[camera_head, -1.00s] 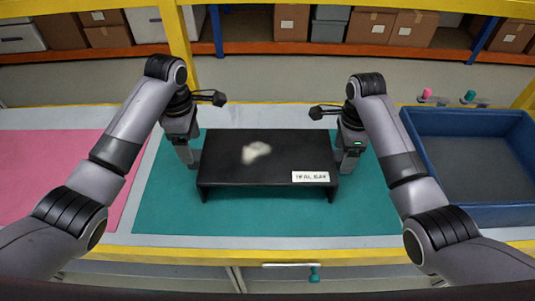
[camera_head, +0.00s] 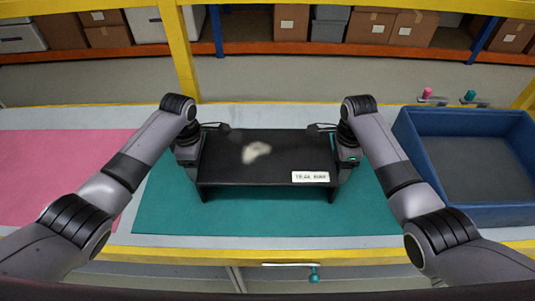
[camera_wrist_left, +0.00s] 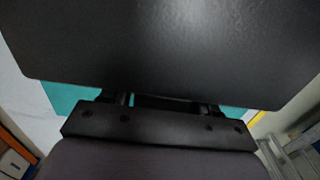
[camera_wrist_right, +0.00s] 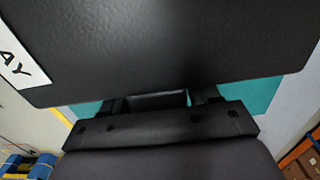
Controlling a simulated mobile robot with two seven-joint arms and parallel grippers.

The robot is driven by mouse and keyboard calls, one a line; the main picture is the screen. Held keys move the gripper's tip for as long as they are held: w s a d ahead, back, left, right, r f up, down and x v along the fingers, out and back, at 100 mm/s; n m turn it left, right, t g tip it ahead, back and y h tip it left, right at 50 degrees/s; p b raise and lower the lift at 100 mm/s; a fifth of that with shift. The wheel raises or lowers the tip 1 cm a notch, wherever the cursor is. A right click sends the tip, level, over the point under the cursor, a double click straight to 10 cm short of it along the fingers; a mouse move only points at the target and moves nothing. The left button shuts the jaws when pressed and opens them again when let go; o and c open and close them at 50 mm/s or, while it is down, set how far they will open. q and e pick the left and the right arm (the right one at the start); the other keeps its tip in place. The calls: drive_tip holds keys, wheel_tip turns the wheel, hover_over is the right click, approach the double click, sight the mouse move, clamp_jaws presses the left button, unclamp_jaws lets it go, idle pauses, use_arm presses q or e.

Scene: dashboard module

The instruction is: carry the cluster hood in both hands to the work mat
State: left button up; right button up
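The cluster hood (camera_head: 240,168), a black bench-shaped piece with a pale smear on top and a white label at its front right, stands on the teal mat (camera_head: 165,215). Its top fills the upper part of the left wrist view (camera_wrist_left: 170,45) and right wrist view (camera_wrist_right: 170,45). My left gripper (camera_head: 193,168) is at the hood's left end and my right gripper (camera_head: 344,168) at its right end. In the wrist views the fingers stand apart, partly hidden under the hood's edge. Neither looks closed on it; contact is hidden.
A pink mat (camera_head: 60,170) lies to the left. An empty-looking blue bin (camera_head: 425,165) stands to the right, close to my right arm. Pink and teal knobs (camera_head: 470,96) are behind the bin. Shelves with boxes (camera_head: 392,26) and a yellow post (camera_head: 180,55) are beyond the table.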

use_arm(q)
clamp_jaws()
use_arm(e)
clamp_jaws()
use_arm(q)
drive_tip(key=shift+r, duration=0.15)
use_arm(e)
drive_tip(key=shift+r, duration=0.1)
